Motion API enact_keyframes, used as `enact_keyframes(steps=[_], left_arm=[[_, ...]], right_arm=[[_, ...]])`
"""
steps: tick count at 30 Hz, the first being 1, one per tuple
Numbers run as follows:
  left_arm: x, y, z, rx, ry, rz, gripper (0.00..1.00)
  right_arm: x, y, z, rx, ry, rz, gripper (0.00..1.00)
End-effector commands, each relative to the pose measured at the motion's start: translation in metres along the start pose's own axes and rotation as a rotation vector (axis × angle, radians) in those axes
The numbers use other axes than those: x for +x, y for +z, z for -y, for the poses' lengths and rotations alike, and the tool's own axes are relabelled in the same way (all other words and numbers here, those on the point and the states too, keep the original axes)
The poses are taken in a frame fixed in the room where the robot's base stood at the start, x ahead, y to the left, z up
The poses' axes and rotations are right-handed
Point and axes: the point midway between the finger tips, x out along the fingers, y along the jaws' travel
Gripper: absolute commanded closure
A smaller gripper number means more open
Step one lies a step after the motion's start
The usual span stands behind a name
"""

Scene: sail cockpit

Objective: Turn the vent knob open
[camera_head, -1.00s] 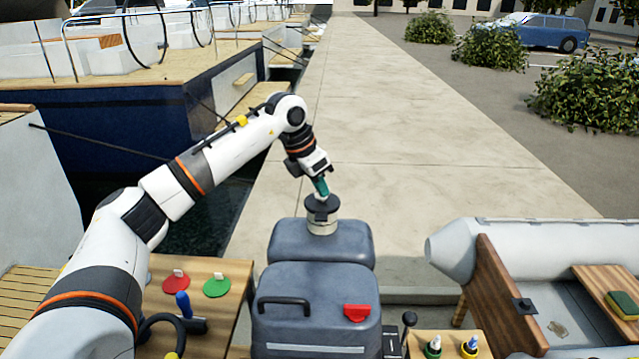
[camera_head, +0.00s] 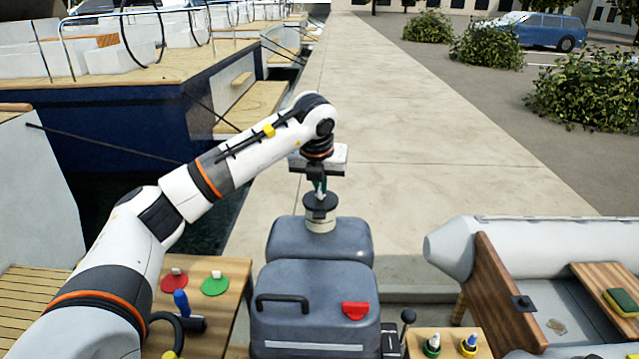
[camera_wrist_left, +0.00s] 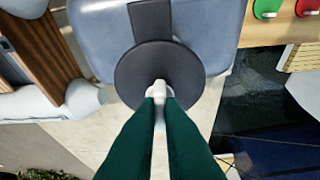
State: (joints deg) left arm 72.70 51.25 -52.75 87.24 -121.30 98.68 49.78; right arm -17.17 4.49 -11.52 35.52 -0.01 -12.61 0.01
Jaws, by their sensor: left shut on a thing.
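The vent knob is a dark round disc (camera_head: 320,203) with a small white grip (camera_wrist_left: 161,93) standing up from its middle. It sits on a pale collar (camera_head: 321,223) on top of the grey-blue motor housing (camera_head: 318,285). My left gripper (camera_wrist_left: 160,98) reaches down from above, its green fingers shut on the white grip. In the head view the left gripper (camera_head: 320,190) covers part of the knob's middle. A dark bar (camera_wrist_left: 151,22) runs from the disc across the housing in the left wrist view. My right gripper is not in view.
A wooden side table (camera_head: 232,305) at the left holds red and green discs and a blue-handled tool. A small wooden board (camera_head: 455,343) with bottles is at the lower right. A grey dinghy (camera_head: 540,232) lies at the right. The stone quay behind is clear.

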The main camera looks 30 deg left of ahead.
Motion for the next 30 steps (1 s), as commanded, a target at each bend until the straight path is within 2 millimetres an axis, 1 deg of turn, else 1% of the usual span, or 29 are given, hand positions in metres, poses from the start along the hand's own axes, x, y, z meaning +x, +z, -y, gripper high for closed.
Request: enact_keyframes(steps=[3, 10, 25, 26, 27, 29, 30], left_arm=[[-0.0004, -0.0007, -0.0005, -0.052, -0.021, -0.003, 1.0], [-0.0003, -0.0006, -0.001, -0.108, -0.043, -0.002, 1.0], [-0.0004, -0.0006, -0.0006, -0.122, -0.05, -0.001, 1.0], [-0.0003, -0.0006, -0.0006, -0.122, -0.05, -0.001, 0.88], [-0.0003, -0.0006, -0.0006, -0.122, -0.05, -0.001, 0.82], [-0.0003, -0.0005, -0.0006, -0.121, -0.05, -0.001, 0.72], [-0.0003, -0.0005, -0.0006, -0.121, -0.05, -0.001, 0.71]], right_arm=[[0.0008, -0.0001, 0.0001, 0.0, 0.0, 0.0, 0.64], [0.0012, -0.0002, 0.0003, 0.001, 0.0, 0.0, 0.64], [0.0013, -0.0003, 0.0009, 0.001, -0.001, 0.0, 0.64], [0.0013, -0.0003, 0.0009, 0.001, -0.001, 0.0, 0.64], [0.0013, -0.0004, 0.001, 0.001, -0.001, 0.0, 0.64], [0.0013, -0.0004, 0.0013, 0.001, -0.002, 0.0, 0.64], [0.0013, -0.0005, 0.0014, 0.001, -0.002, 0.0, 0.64]])
